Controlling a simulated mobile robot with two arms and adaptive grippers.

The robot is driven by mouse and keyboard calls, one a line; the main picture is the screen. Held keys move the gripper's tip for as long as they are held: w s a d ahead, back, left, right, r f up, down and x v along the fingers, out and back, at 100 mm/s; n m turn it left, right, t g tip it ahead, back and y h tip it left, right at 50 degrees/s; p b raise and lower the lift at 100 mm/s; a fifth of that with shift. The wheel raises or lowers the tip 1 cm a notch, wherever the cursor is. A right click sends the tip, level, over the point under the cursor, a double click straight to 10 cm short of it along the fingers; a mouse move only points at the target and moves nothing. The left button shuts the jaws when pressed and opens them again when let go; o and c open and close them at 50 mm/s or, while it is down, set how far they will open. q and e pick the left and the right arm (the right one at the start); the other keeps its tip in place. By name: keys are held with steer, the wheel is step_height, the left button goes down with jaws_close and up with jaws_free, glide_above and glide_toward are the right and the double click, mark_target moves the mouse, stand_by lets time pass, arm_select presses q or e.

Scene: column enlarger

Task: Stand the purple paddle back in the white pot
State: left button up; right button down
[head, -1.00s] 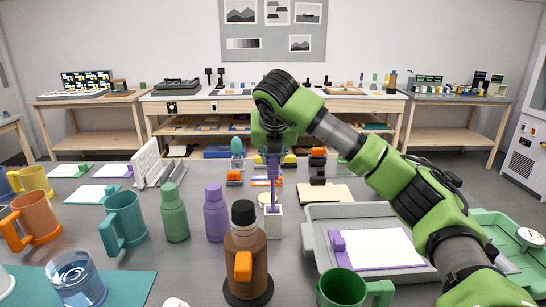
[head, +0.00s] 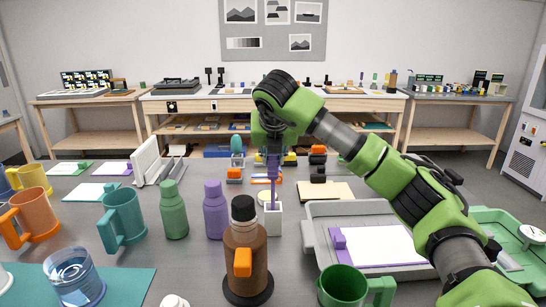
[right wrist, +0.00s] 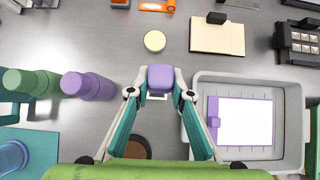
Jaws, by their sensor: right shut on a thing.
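The purple paddle (head: 273,181) is upright, and its thin shaft runs down to the mouth of the white pot (head: 274,221). Its lower end looks to be inside the pot's opening, but how deep is hidden. My right gripper (head: 272,150) is shut on the paddle's upper end, directly above the pot. In the right wrist view the paddle's purple top (right wrist: 160,78) sits between my two fingertips, and a small part of the white pot (right wrist: 158,97) shows below it. My left gripper is not in view.
A brown bottle (head: 244,250) stands in front of the pot, and a purple bottle (head: 215,212) stands to its left. A grey tray (head: 315,240) lies to the right. A round cream disc (right wrist: 154,41) lies behind the pot.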

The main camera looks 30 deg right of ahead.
steer(key=shift+f+b, duration=0.9)
steer(key=shift+f, duration=0.25)
steer(key=c, duration=1.7)
jaws_free()
steer(key=shift+p+v, duration=0.65)
steer(key=shift+v, duration=3.35)
